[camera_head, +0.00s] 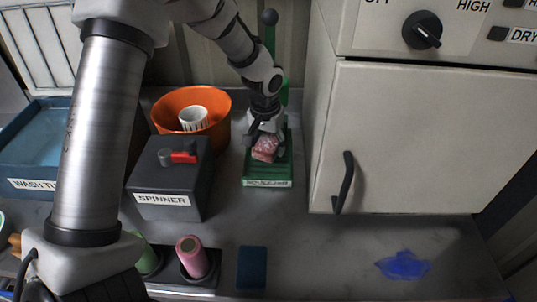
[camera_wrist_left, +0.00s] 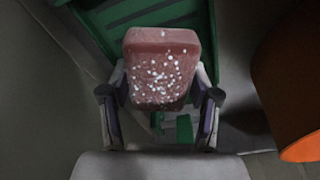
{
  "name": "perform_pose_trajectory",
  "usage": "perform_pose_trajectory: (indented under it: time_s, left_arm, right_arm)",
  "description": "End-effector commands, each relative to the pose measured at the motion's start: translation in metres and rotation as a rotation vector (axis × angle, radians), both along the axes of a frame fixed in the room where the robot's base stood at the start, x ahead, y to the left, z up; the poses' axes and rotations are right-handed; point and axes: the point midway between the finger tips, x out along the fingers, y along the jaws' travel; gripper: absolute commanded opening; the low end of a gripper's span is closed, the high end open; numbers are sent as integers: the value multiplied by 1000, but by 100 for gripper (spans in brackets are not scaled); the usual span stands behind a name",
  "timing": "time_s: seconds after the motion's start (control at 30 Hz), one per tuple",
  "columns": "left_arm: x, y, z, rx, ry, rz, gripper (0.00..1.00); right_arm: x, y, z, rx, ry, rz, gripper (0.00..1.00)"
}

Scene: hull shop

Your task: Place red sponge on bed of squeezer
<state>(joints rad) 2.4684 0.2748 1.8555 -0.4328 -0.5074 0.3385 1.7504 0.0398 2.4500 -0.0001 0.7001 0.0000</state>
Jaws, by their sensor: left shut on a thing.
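The red sponge (camera_head: 265,148), pinkish with white specks, is held in my left gripper (camera_head: 266,140) over the green squeezer (camera_head: 267,182). In the left wrist view the sponge (camera_wrist_left: 162,66) sits between the two fingers of the left gripper (camera_wrist_left: 160,97), which are shut on its sides. The green ribbed bed (camera_wrist_left: 150,15) shows behind and beyond the sponge. I cannot tell whether the sponge touches the bed. The squeezer's lever with a dark knob (camera_head: 270,17) stands up behind my wrist. My right gripper is not in view.
Left of the squeezer are a grey spinner box (camera_head: 168,181) with a red handle and an orange bowl (camera_head: 216,101) holding a white cup. A white cabinet (camera_head: 425,140) stands close on the right. A blue block (camera_head: 251,268) and blue cloth (camera_head: 403,265) lie in front.

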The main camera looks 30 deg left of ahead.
Motion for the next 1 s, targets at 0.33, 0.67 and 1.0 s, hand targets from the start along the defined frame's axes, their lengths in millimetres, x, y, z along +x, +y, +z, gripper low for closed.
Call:
perform_pose_trajectory:
  time_s: [0.33, 0.67, 1.0]
  left_arm:
    - [0, 0, -34, -1, 0, 1, 34]
    - [-1, 0, -38, -1, 1, 1, 86]
    - [0, 0, -33, -1, -1, 1, 86]
  right_arm:
    - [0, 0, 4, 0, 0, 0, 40]
    - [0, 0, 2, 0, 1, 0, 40]
    - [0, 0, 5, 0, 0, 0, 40]
